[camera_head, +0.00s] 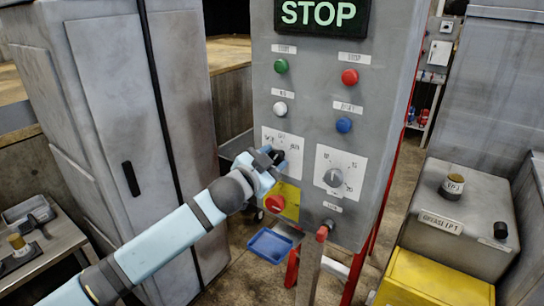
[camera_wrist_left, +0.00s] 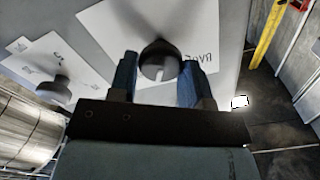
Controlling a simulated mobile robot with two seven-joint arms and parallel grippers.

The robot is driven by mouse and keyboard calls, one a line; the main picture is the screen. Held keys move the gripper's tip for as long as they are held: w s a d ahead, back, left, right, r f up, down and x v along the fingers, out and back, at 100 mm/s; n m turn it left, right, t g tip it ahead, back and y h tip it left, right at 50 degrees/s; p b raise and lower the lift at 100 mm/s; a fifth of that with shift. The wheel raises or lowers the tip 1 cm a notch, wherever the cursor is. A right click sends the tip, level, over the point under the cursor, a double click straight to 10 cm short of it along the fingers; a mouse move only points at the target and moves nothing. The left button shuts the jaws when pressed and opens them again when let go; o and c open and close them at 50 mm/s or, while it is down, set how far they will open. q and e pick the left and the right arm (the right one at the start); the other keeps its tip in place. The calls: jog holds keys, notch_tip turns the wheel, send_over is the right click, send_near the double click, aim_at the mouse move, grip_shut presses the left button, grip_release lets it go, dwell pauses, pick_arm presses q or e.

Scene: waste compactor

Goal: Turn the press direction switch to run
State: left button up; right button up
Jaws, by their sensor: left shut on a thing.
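The press direction switch is a dark round knob (camera_wrist_left: 160,48) with a pale mark, on a white label plate (camera_wrist_left: 105,25). In the head view its plate (camera_head: 292,142) sits at the lower left of the grey control panel (camera_head: 312,110). My left gripper (camera_head: 268,158) reaches the panel there and largely covers the knob. In the left wrist view my left gripper's two blue fingers (camera_wrist_left: 160,78) stand on either side of the knob, shut on it. Printed words on the plate are only partly readable. My right gripper is not in view.
A second knob (camera_head: 334,177) sits right of the switch. Green, red, white and blue buttons are above, under a lit STOP sign (camera_head: 322,13). A red button on yellow (camera_head: 276,203) is just below my left gripper. A grey cabinet (camera_head: 128,110) stands left.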

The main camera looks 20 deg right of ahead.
pick_arm(q)
jog(key=m, duration=0.3)
jog(key=shift+p, duration=0.35)
jog(key=shift+m, duration=0.5)
jog(key=shift+f, duration=0.1)
jog(key=o, duration=0.9)
jog(key=shift+s, duration=0.1)
